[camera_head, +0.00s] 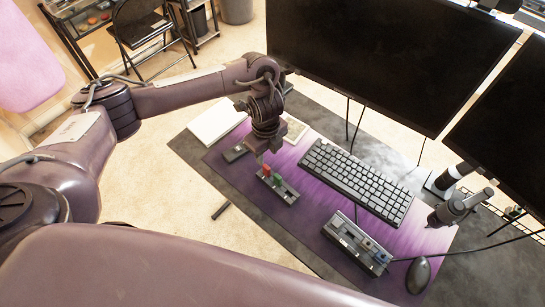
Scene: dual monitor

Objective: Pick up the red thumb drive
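The red thumb drive (266,169) is small and stands upright at the far-left part of a grey slotted holder (287,196) on the purple desk mat. A green drive (278,180) stands beside it in the same holder. My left gripper (261,154) points down just above the red drive, at the end of the arm coming in from the left. Its fingers are small and dark, so I cannot tell their opening or whether they touch the drive.
A black keyboard (357,182) lies to the right of the holder. A larger grey dock (350,236) with a blue piece and a mouse (418,275) are nearer the front. Two monitors (390,50) stand behind. A white pad (217,119) lies at the back left.

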